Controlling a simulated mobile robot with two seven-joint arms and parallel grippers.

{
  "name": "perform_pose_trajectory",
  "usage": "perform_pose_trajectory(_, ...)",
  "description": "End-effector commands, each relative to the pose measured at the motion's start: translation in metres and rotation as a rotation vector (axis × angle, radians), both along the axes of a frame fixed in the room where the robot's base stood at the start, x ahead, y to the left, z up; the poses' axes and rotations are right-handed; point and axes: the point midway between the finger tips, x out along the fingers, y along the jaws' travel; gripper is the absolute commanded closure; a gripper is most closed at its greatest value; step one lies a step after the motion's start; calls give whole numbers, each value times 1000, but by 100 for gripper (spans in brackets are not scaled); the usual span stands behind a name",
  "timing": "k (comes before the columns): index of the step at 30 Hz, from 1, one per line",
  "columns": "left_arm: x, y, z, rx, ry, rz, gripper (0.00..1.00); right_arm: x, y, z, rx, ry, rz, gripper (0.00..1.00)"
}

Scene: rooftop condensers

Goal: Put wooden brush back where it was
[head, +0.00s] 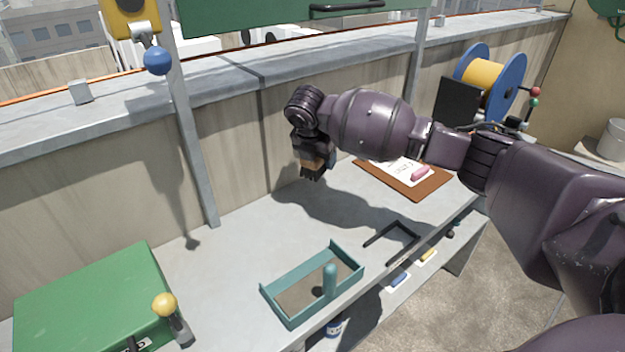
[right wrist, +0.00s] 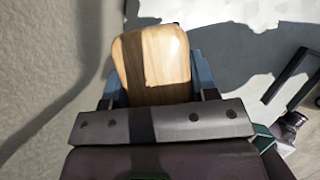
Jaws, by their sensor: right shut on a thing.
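The wooden brush (right wrist: 153,62) is a pale-brown block with rounded corners. It sits between the blue-grey fingers of my right gripper (right wrist: 153,85), which is shut on it. In the head view the right gripper (head: 315,168) points down above the grey bench, near the back wall. My left gripper is not in view.
A teal tray (head: 274,291) with an upright teal handle stands at the bench front. A black U-shaped bracket (head: 405,232) lies right of it. A brown clipboard (head: 432,190) lies behind my right arm. A green case (head: 90,295) stands left.

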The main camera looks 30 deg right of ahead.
Motion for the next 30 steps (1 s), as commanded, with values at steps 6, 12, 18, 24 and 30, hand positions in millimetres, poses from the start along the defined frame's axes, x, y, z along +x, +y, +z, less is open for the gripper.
perform_pose_trajectory(6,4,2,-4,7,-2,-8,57,12,2,-18,0,6,1,69)
perform_pose_trajectory(12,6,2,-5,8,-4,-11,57,12,2,-25,0,2,1,69)
perform_pose_trajectory(18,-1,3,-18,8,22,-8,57,11,2,-54,0,8,1,69)
perform_pose_trajectory(24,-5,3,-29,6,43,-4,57,15,2,-75,0,5,0,69)
perform_pose_trajectory(30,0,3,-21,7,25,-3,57,15,2,-70,0,-1,0,69)
